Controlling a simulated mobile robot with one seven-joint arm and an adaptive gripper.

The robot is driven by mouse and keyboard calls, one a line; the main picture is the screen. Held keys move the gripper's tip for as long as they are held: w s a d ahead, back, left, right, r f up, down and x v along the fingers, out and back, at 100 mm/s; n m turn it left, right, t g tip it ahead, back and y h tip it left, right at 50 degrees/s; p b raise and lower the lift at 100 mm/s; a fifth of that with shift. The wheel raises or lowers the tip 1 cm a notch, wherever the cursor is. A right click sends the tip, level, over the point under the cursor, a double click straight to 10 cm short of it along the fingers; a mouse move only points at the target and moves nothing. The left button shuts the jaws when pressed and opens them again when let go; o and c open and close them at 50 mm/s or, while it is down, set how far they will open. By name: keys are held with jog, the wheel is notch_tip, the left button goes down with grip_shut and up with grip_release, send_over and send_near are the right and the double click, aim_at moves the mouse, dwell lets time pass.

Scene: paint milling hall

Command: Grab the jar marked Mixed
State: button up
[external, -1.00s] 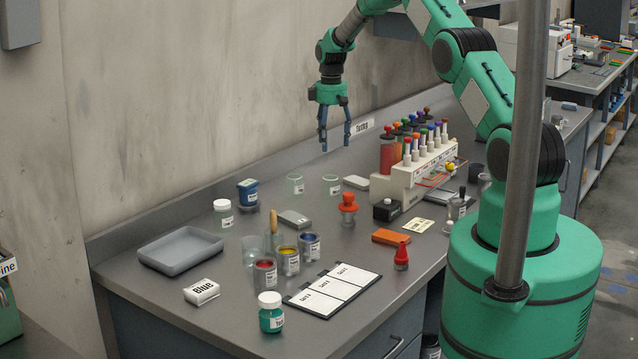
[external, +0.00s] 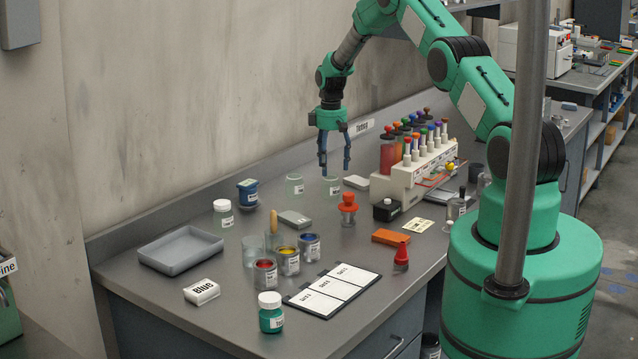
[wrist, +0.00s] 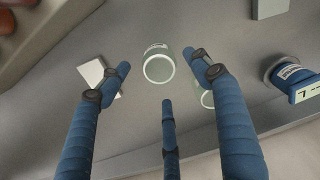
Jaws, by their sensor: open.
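Two small clear glass jars with white labels stand near the back of the bench. The right one (external: 331,190) is below my gripper (external: 335,171), and the left one (external: 294,187) is beside it. Their label text is too small to read, so I cannot tell which is marked Mixed. In the wrist view one jar (wrist: 158,69) lies between my spread blue fingers, label side toward the top. The other jar (wrist: 206,99) is partly hidden behind the right finger. My gripper is open and empty, fingertips above or just behind the right jar's rim.
A pale block (external: 356,182) lies right of the jars, before the rack of coloured tubes (external: 411,178). A red-topped jar (external: 348,208) and a grey block (external: 294,218) are in front. The wall runs close behind.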

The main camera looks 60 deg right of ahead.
aim_at(331, 179)
jog(key=shift+f, duration=0.25)
jog(key=shift+f, duration=0.15)
jog(key=shift+w+d+f+p, duration=0.1)
jog(key=shift+f+p, duration=0.3)
jog(key=shift+f, duration=2.05)
jog(key=c, duration=1.1)
